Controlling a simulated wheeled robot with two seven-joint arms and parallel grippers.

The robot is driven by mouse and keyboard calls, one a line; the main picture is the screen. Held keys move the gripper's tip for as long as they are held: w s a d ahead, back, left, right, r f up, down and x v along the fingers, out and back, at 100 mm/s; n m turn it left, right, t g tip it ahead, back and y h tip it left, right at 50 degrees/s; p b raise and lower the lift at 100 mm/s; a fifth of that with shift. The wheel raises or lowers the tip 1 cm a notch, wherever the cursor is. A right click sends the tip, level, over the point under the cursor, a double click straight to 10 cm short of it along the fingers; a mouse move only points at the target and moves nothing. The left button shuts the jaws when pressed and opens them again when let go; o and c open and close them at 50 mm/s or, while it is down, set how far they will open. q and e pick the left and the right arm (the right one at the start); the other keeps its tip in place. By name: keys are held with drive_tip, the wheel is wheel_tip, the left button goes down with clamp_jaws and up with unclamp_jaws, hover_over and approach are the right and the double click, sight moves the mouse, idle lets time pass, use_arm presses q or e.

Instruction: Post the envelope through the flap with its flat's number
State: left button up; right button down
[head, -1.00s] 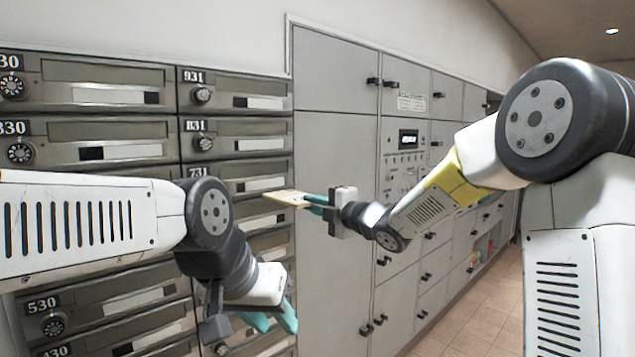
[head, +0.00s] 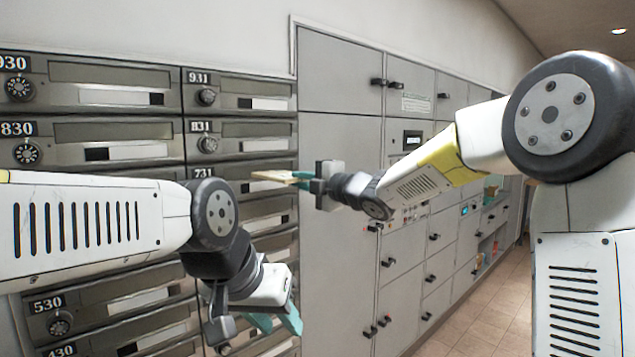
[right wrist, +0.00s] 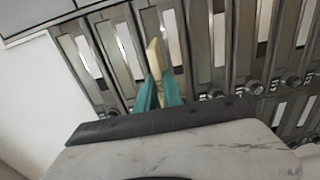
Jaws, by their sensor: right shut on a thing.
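The envelope (head: 272,176), a thin cream piece, is held by my right gripper (head: 301,182), its free end pointing left toward the mailboxes. It stands out in front of the box labelled 731 (head: 203,174). In the right wrist view the envelope (right wrist: 154,55) shows narrow between the teal fingers (right wrist: 158,92); contact with a flap cannot be told. No number is readable on it. Flaps 931 (head: 240,80) and 831 (head: 248,128) are above; 930 (head: 110,73) and 830 (head: 110,131) are to the left. My left gripper (head: 276,322) hangs low, empty, its teal fingers apart.
My left arm hides several boxes between 830 and 530 (head: 48,304). Grey lockers (head: 337,180) with black handles adjoin the mailboxes on the right. The tiled floor (head: 480,318) is clear at the lower right.

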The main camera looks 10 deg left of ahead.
sight(282, 174)
drive_tip(key=shift+x, duration=2.95)
drive_tip(key=shift+x, duration=5.45)
drive_tip(key=c, duration=1.9)
unclamp_jaws()
drive_tip(key=shift+w+a, duration=0.1)
drive_tip(key=shift+c, duration=0.2)
drive_tip(key=o, duration=0.5)
drive_tip(key=shift+o, duration=0.2)
drive_tip(key=shift+v, duration=4.55)
